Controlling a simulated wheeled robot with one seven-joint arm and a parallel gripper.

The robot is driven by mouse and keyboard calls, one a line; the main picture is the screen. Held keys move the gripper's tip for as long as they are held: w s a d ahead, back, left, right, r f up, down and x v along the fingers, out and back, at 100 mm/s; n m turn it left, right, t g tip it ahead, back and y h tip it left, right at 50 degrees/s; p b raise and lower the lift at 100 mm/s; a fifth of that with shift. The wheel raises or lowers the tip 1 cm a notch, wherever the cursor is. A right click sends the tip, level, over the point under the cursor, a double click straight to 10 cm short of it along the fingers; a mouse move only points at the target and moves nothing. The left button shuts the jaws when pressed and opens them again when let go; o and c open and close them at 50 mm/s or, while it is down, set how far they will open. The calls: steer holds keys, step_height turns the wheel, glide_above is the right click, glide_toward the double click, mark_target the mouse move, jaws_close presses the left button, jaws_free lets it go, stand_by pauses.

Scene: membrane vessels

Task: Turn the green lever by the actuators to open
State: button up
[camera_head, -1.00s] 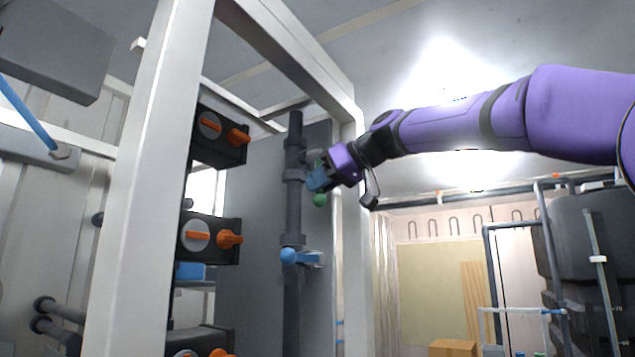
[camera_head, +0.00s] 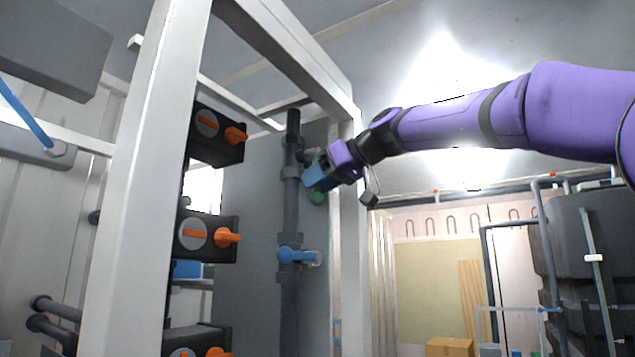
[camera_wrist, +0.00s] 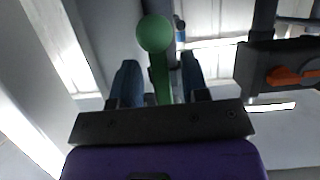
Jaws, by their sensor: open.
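The green lever with its round ball end (camera_head: 317,198) is on the upper part of the dark vertical pipe, partly hidden behind my gripper in the head view. In the wrist view the green lever (camera_wrist: 155,36) runs between my two fingers, its ball beyond the fingertips. My gripper (camera_head: 314,176) is open, with one blue finger on each side of the lever (camera_wrist: 160,78). Whether a finger touches the lever I cannot tell. The black actuators with orange knobs (camera_head: 208,237) stand in a column to the left; one shows at the right of the wrist view (camera_wrist: 285,72).
A blue lever (camera_head: 290,255) sits lower on the same pipe (camera_head: 291,215). A white frame post (camera_head: 150,180) stands at the left and a beam (camera_head: 290,50) crosses above. A grey panel (camera_head: 245,230) lies behind the pipe. Room to the right below my arm looks free.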

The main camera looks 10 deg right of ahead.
steer(key=v, duration=1)
steer(key=shift+s+d, duration=0.15)
steer(key=shift+s, duration=0.05)
steer(key=s+d+f+m+g+h, duration=0.1)
steer(key=s+d+f+m+h, duration=0.2)
steer(key=f, duration=1.2)
steer(key=s+d+f+m+g+h, duration=0.1)
steer(key=s+d+f+m+h, duration=0.3)
steer(key=s+f, duration=1)
steer(key=s+d+f+m+g+h, duration=0.1)
steer(key=s+d+f+m+h, duration=0.2)
steer(key=s+d+f, duration=0.5)
step_height(320, 180, down, 8)
steer(key=shift+s+f+m+h, duration=0.1)
steer(key=shift+s+m+h, duration=0.2)
steer(key=shift+s, duration=0.05)
